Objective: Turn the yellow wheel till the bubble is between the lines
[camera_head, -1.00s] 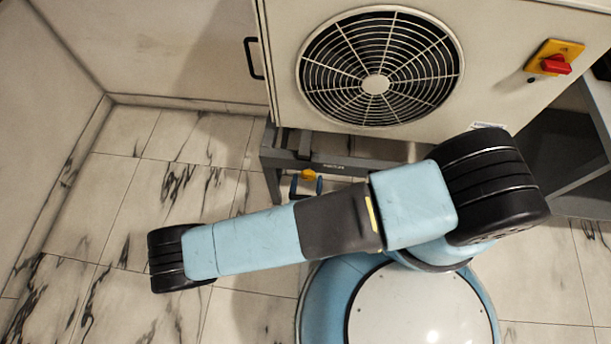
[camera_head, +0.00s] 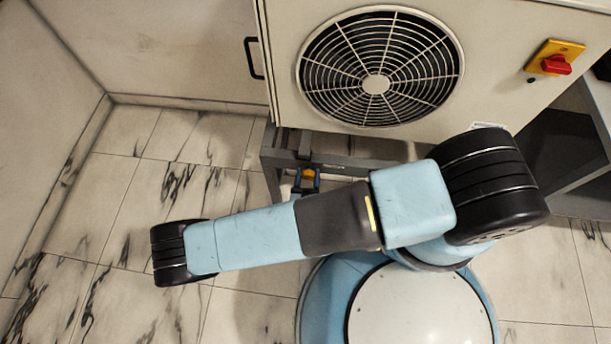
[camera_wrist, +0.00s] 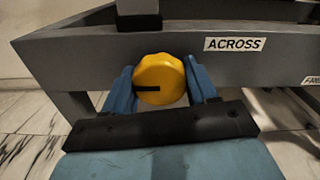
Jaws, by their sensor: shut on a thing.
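The yellow wheel (camera_wrist: 160,75) is on the front face of a grey frame (camera_wrist: 60,55), with a dark mark across its left half. It also shows small in the head view (camera_head: 306,181). My gripper (camera_wrist: 162,84) has its two blue fingers on the left and right sides of the wheel, shut on it. In the head view my gripper (camera_head: 305,178) is partly hidden behind my arm. The bubble and its lines do not show in either view.
A label reading "ACROSS" (camera_wrist: 235,44) is on the frame right of the wheel. Above the frame is a pale cabinet with a round fan grille (camera_head: 376,84) and a red switch on a yellow plate (camera_head: 556,64). The tiled floor at left (camera_head: 110,200) is clear.

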